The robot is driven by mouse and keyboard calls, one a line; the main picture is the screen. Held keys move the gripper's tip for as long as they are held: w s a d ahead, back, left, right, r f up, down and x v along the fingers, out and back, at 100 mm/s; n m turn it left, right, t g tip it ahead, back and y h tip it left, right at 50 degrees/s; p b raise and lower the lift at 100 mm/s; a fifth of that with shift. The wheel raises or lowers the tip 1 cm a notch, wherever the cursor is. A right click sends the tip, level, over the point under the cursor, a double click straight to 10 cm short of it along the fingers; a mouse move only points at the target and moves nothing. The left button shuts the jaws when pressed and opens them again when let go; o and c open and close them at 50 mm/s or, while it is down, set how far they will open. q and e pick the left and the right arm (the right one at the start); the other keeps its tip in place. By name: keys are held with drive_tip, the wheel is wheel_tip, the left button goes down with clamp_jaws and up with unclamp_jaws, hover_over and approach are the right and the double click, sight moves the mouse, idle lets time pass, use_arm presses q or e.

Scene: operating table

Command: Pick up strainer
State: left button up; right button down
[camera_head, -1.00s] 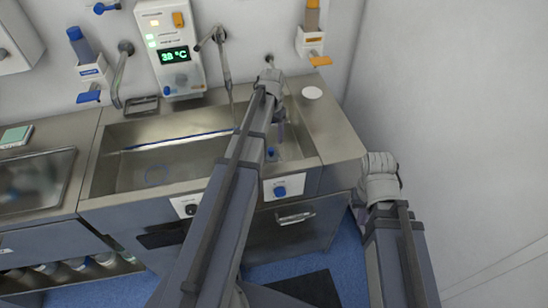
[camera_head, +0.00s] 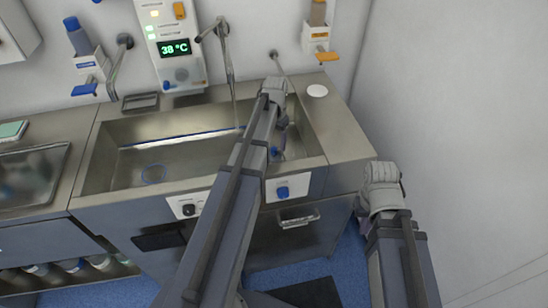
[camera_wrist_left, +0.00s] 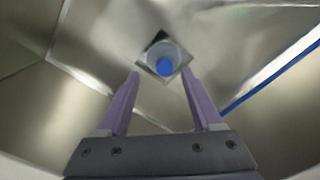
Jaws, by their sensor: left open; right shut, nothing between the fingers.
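I take the strainer to be the small round piece with a blue knob (camera_wrist_left: 164,66) over the drain at the bottom of the small right basin. In the head view a blue bit of it (camera_head: 274,151) shows, mostly hidden by my left gripper. My left gripper (camera_wrist_left: 158,85) is open and empty above it, its purple fingers spread on either side and pointing down at it. In the head view it reaches down into the basin (camera_head: 283,125). My right gripper (camera_head: 358,203) is mostly hidden by its wrist, right of the sink cabinet, away from the strainer.
The large basin (camera_head: 130,170) lies left of the small one. A thin tap (camera_head: 228,65) stands behind them. A white disc (camera_head: 317,90) lies on the counter at right. A panel reading 38 °C (camera_head: 175,47) and dispensers hang on the wall.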

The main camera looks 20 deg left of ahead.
sight(274, 149)
use_arm(q)
drive_tip(key=shift+w+a+f+b, duration=0.1)
drive_tip(key=shift+a+f+b, duration=0.05)
drive_tip(key=shift+f+b, duration=1.2)
drive_tip(key=shift+w+a+f+b, duration=0.1)
drive_tip(key=shift+a+f+b, duration=0.05)
drive_tip(key=shift+f+b, duration=1.1)
clamp_jaws()
